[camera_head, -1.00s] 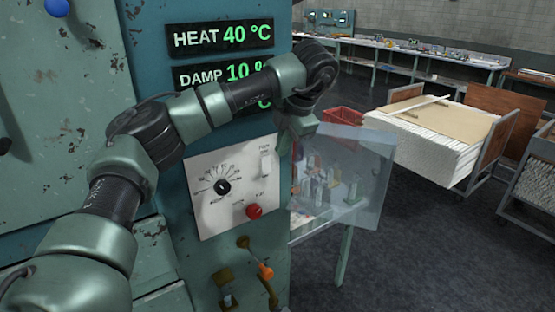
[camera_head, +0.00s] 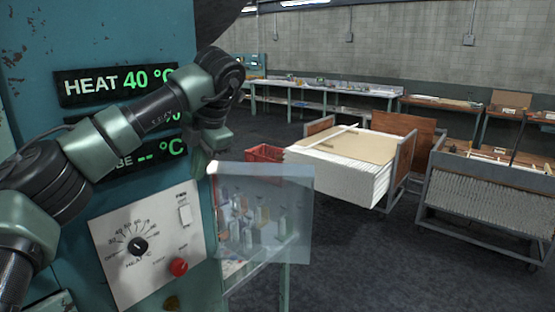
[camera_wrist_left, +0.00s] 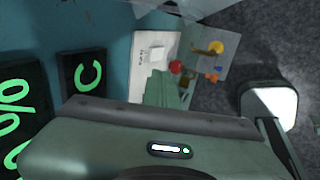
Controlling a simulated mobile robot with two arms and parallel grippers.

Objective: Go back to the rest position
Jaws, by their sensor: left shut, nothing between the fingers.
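My left arm comes in from the left in the head view, bent in front of the teal machine (camera_head: 90,35). My left gripper (camera_head: 207,158) hangs from the wrist at the machine's right edge, partly hidden by the wrist, and is shut with nothing held. It is just above a clear panel (camera_head: 290,185); I cannot tell whether they touch. In the left wrist view the gripper (camera_wrist_left: 166,92) points towards a white control panel (camera_wrist_left: 150,50). My right gripper does not show.
The machine carries a heat display (camera_head: 115,84) and a control panel (camera_head: 148,243) with a black dial and red button. A red crate (camera_head: 264,152), a cart stacked with white sheets (camera_head: 335,175) and a grey rack (camera_head: 485,200) stand to the right. The dark floor (camera_head: 390,270) in front is clear.

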